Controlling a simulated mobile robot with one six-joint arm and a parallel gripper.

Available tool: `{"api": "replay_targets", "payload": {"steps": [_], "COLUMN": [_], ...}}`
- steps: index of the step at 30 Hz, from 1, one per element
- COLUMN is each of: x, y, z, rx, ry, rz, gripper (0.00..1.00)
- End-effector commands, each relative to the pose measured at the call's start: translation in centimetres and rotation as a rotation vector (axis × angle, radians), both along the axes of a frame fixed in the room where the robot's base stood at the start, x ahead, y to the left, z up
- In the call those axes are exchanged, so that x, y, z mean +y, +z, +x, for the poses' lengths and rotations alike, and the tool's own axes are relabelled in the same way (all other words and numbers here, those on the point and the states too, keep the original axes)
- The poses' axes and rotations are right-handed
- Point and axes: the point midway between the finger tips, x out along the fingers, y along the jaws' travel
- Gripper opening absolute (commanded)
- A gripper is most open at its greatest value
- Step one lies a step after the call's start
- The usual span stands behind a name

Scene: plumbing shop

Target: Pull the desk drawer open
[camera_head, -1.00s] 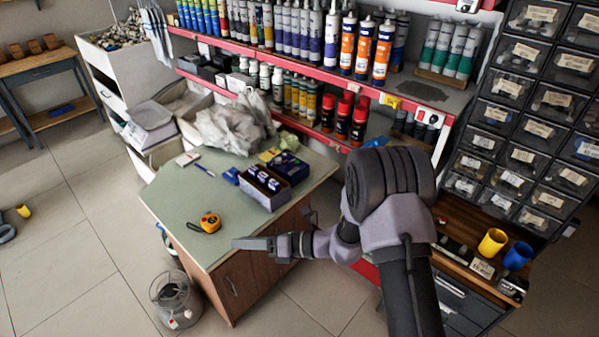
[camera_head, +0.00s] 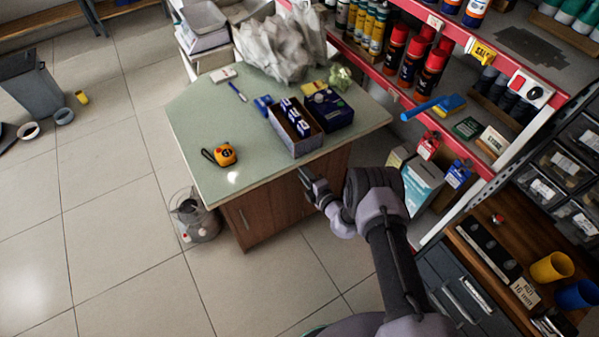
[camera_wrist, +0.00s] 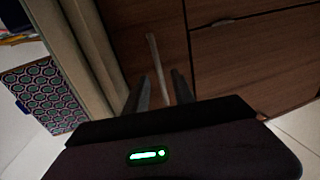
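The desk (camera_head: 215,125) has a pale green top and brown wooden fronts below it. In the head view a slim handle (camera_head: 244,218) shows on the lower left front; the drawer behind my gripper is partly hidden. My gripper (camera_head: 307,180) is at the desk's right-hand front, just below the top's edge. In the wrist view wooden panels (camera_wrist: 240,60) with dark seams fill the upper right, and a pale bar handle (camera_wrist: 154,58) stands ahead. My gripper (camera_wrist: 160,85) is open, its fingers apart on either side of the bar's line. Contact cannot be told. The panels look closed.
A tape measure (camera_head: 224,154) and a box of small packs (camera_head: 296,128) lie on the desk. Red-edged shelving (camera_head: 420,100) rises behind. Tiled floor in front is free.

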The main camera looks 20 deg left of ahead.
Motion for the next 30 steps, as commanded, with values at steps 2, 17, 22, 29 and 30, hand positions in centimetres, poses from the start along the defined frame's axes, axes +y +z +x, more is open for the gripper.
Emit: {"api": "replay_targets", "payload": {"steps": [2,17,22,29,30], "x": [1.2,2.6,2.6,2.6,2.6], "y": [-0.6,-0.6,-0.7,-0.7,-0.7], "z": [0.9,2.2,2.2,2.2,2.2], "rx": [-0.003,0.0,0.0,0.0,0.0], "ry": [0.001,0.001,0.001,0.001,0.001], "rz": [0.0,-0.001,-0.001,-0.001,-0.001], "gripper": [0.3,0.23,0.0,0.0,0.0]}}
